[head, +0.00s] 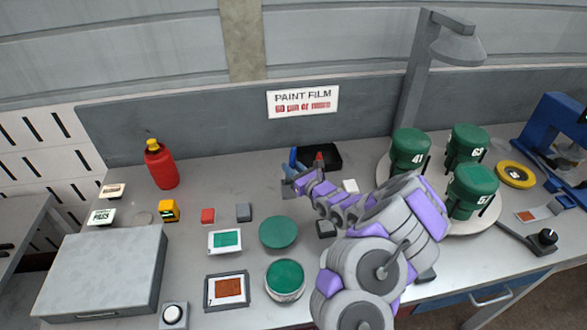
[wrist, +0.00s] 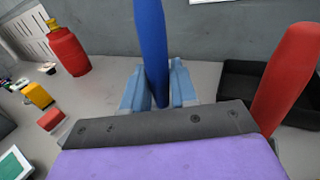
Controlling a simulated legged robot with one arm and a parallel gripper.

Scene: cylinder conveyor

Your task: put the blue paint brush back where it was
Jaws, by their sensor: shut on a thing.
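The blue paint brush (wrist: 152,45) stands upright between the light blue fingers of my gripper (wrist: 158,85) in the wrist view. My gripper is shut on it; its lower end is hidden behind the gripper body. In the head view my gripper (head: 291,178) is at the back of the table, just left of a black tray (head: 328,152). The tray also shows at the right of the wrist view (wrist: 240,85). A red-handled thing (wrist: 289,75) stands tilted close to the right of my gripper, in front of the tray; its lower end is hidden.
A red bottle (head: 160,166) stands at the back left. Green cans (head: 409,152) stand on a round platform at right. An open green can (head: 285,278), its lid (head: 279,232) and sample cards (head: 227,290) lie in front. A grey box (head: 100,270) fills the front left.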

